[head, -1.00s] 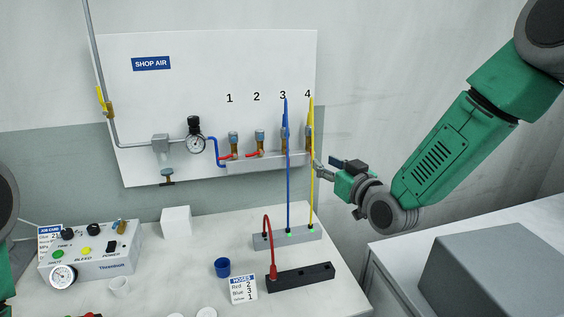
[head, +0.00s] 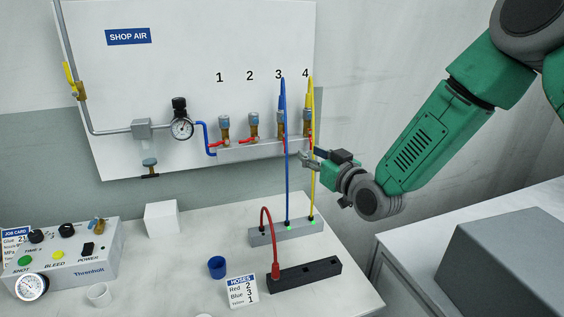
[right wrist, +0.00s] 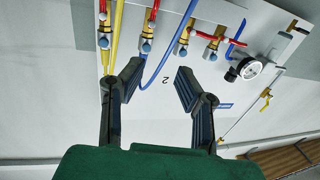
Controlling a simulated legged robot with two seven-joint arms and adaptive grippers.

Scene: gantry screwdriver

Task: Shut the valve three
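Valve three (head: 281,124) is under the label 3 on the wall manifold in the head view, with a blue hose (head: 286,160) running down in front of it. It also shows in the right wrist view (right wrist: 148,42), with a red handle. My right gripper (head: 306,158) is just below and right of the manifold, close to the yellow hose. In the right wrist view its two fingers (right wrist: 160,72) are spread apart with nothing between them. Whether a finger touches a hose I cannot tell. My left gripper is not in view.
Valve four (head: 306,124), with a yellow hose (head: 313,170), stands right beside valve three. Valve two (head: 253,124) and valve one (head: 224,128) are to the left. Both hoses reach down to a grey block (head: 265,236) on the bench. A gauge (head: 181,129) is farther left.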

